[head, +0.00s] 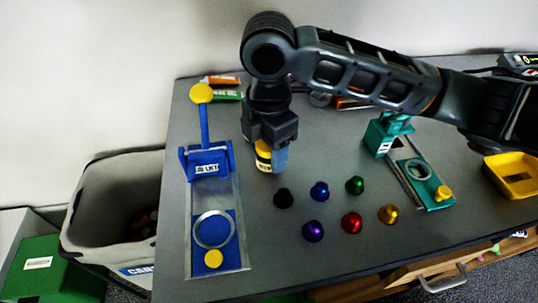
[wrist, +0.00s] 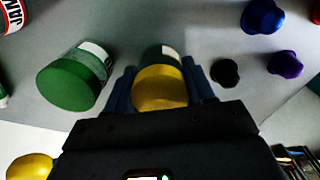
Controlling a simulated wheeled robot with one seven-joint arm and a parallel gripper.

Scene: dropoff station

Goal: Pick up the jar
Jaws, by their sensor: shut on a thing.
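A jar with a yellow lid (head: 263,152) is between the fingers of my gripper (head: 271,157), over the middle of the grey table in the head view. The gripper is shut on it, and the fingers and palm hide part of it. In the wrist view the yellow lid (wrist: 160,88) faces the camera between the two dark blue fingers of my gripper (wrist: 162,82), with a darker body and pale label beyond. I cannot tell whether the jar touches the table. A green-lidded container (wrist: 72,85) stands beside the left finger in the wrist view.
Several coloured pods, including black (head: 284,198) and blue (head: 319,191), stand right of the gripper. A blue lever press (head: 207,162) is on the left and a teal press (head: 388,135) on the right. A yellow tray (head: 515,165) sits far right; a grey bin (head: 95,190) stands left.

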